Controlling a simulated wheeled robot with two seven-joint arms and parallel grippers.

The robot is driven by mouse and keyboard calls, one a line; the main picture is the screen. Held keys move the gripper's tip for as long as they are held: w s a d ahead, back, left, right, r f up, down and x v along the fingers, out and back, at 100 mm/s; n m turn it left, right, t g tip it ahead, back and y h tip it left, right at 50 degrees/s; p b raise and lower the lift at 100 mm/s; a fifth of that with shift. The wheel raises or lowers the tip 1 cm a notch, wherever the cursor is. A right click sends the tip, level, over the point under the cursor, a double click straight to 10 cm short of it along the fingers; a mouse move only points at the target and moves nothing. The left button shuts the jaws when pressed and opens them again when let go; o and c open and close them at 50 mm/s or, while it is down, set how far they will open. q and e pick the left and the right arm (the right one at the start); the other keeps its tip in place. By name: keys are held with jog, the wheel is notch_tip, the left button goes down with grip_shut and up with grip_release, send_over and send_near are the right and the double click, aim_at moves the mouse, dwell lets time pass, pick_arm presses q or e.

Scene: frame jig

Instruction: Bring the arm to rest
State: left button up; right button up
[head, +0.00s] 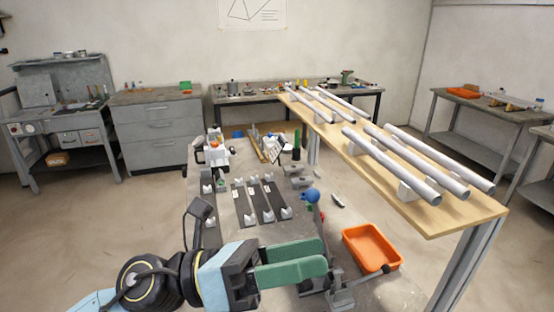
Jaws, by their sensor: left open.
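My left gripper (322,256) reaches in from the lower left over the near part of the grey work table (308,215). Its two green fingers point right, are open and show nothing held between them. They are beside a metal clamp (341,285) at the table's near end, and I cannot tell whether they touch it. My left arm comes in at the bottom left. My right gripper is not in view. Dark jig strips with white pipe supports (266,203) lie on the table beyond the gripper.
An orange tray (371,248) lies right of the gripper. A blue ball-shaped knob (312,195) stands beyond the fingers. Several grey pipes (405,163) rest on a wooden-topped bench (440,222) at the right. Open floor (110,235) shows at the left.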

pick_arm(q)
jog(key=w+a+n+t+y, duration=0.5)
jog(key=n+t, duration=0.5)
jog(key=n, duration=0.3)
jog(key=w+a+n+t+y, duration=0.5)
jog(key=n+t, duration=0.4)
jog(key=n, duration=0.4)
jog(key=s+a+f+n+g+y, duration=0.1)
jog(key=a+f+n+g+y, duration=0.1)
jog(key=a+f+n+y, duration=0.4)
jog(key=a+f+n+g+y, duration=0.2)
jog(key=a+f+n+y, duration=0.2)
jog(key=f+n, duration=0.3)
jog(key=s+a+f+n+g, duration=0.25)
jog(key=s+f+g, duration=0.35)
jog(key=s+f, duration=0.4)
jog(key=s+a+f+n+g, duration=0.2)
jog(key=s+f+n+g, duration=0.3)
jog(key=s+f, duration=0.5)
notch_tip(320, 180, down, 26)
jog(key=s+m+g+b, duration=0.2)
jog(key=g, duration=0.1)
jog(key=s+a+f+y+b, duration=0.1)
jog(key=s+a+f+b, duration=0.1)
jog(key=s+f, duration=1.4)
jog(key=shift+s+a+f+g, duration=0.15)
jog(key=shift+a+f+g, duration=0.15)
jog(key=shift+a+g, duration=0.15)
